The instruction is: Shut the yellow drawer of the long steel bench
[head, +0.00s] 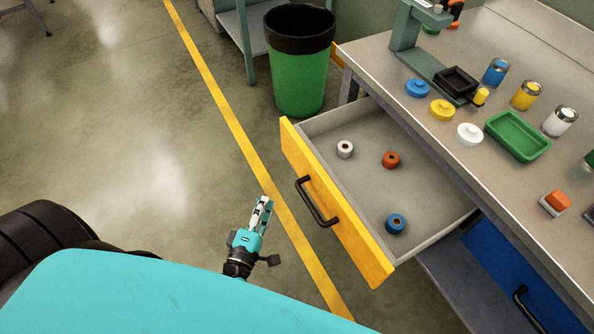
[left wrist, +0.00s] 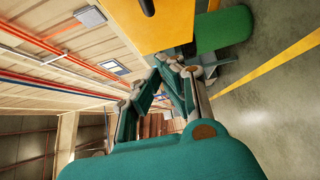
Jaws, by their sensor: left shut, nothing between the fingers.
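The yellow drawer (head: 330,205) of the long steel bench (head: 475,85) stands pulled well out. Its yellow front carries a black bar handle (head: 316,202). Inside lie a white roll (head: 345,149), an orange roll (head: 391,160) and a blue roll (head: 396,224). My left gripper (head: 264,203) is shut and empty. It is in front of the drawer front, to the left of the handle in the head view, with a visible gap. In the left wrist view the yellow front (left wrist: 165,28) shows at the top, beyond the shut fingers (left wrist: 168,62). My right gripper is not in view.
A green bin (head: 300,80) stands on the floor behind the drawer's left end. A shut blue drawer (head: 515,275) is at the lower right. Jars, lids and a green tray (head: 517,136) stand on the bench top.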

